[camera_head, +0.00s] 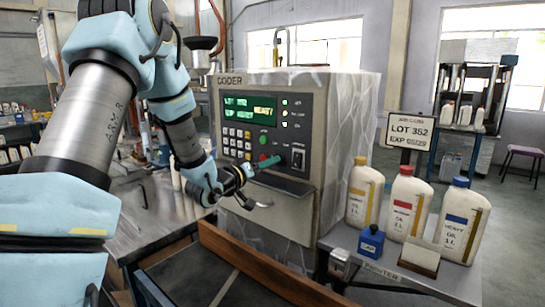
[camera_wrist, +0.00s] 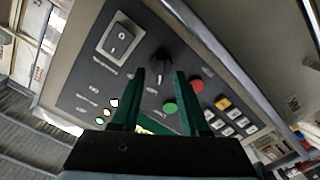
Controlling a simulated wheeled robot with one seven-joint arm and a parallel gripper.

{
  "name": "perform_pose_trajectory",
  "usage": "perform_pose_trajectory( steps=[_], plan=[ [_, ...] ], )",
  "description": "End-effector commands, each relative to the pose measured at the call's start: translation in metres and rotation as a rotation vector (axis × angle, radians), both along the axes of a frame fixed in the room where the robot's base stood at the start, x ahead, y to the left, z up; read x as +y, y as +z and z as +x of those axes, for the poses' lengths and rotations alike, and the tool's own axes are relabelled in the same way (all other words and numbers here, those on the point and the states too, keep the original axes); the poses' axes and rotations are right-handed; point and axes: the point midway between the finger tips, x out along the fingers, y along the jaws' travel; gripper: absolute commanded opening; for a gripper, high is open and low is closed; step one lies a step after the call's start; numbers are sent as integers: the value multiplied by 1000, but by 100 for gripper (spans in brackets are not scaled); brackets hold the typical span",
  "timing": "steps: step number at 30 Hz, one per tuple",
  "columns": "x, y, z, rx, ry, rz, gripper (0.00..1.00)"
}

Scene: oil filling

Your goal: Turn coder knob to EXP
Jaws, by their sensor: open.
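The coder (camera_head: 323,130) is a grey box with a dark panel, and its green display (camera_head: 249,108) shows lot and expiry lines. In the wrist view the black knob (camera_wrist: 159,66) sits on the panel just beyond the fingertips, roughly in line with the gap between them. The labels around it are too small to read, so its setting cannot be told. My gripper (camera_wrist: 160,80) has two green fingers, open with nothing between them. In the head view my gripper (camera_head: 268,162) is close in front of the panel's lower part and covers much of the knob area.
A rocker switch (camera_wrist: 119,39), a red button (camera_wrist: 196,84) and a green button (camera_wrist: 169,107) lie around the knob. Oil bottles with yellow (camera_head: 364,195), red (camera_head: 407,205) and blue (camera_head: 462,222) caps stand right of the coder. A sign (camera_head: 409,132) reads LOT 352.

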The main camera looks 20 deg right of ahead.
Motion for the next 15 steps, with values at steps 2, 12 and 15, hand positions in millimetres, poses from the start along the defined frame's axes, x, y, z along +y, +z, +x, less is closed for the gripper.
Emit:
perform_pose_trajectory(
  steps=[2,12,15],
  plan=[
    [-9,2,5,1,-1,1,45],
    [-21,0,12,-1,1,1,45],
    [-21,0,11,-1,1,1,45]
  ],
)
